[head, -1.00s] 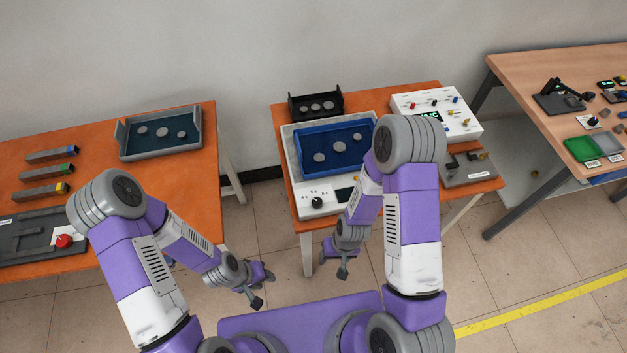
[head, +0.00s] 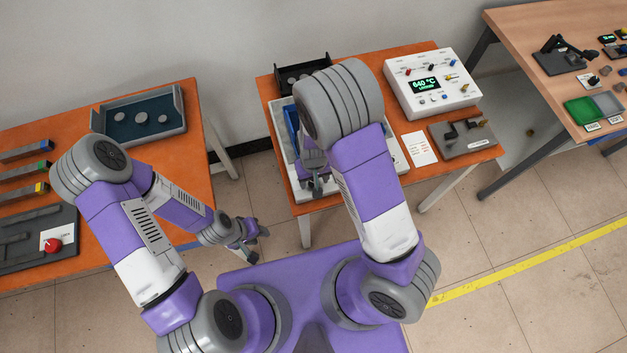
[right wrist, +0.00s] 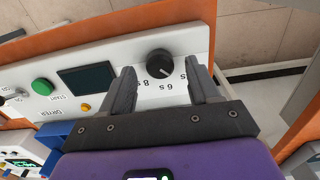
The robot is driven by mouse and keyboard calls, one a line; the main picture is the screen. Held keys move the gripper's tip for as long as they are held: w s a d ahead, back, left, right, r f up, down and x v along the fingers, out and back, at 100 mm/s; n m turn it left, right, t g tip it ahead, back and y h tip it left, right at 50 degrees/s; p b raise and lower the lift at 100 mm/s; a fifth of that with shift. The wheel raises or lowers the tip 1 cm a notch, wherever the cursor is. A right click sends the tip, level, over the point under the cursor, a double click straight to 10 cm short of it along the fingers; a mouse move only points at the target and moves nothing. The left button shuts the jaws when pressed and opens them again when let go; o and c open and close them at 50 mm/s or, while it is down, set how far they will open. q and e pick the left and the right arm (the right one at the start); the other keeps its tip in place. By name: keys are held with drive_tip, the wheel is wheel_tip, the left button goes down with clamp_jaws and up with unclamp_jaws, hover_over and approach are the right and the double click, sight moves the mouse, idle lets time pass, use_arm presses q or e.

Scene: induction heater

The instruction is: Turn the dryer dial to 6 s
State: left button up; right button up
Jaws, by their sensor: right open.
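The dryer dial (right wrist: 159,63) is a round black knob on the dryer's white panel (right wrist: 190,42) in the right wrist view. Printed marks, including "6 s" and "8 s", appear upside down beside it. I cannot tell exactly which mark its pointer faces. My right gripper (right wrist: 161,78) is open, its two fingers on either side of the dial with visible gaps; I cannot tell any contact. In the head view my right gripper (head: 317,185) is over the dryer's front and the dial is hidden. My left gripper (head: 256,243) is open and empty above the floor.
The panel also has a green start button (right wrist: 42,87) and a dark display (right wrist: 87,78). The heater control box (head: 432,85) reads 640 °C at the back right of the table. A grey fixture (head: 463,135) stands in front of it. A blue tray (head: 291,120) is partly hidden.

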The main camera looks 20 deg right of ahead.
drive_tip(key=shift+f, duration=0.9)
drive_tip(key=c, duration=1)
drive_tip(key=shift+c, duration=0.2)
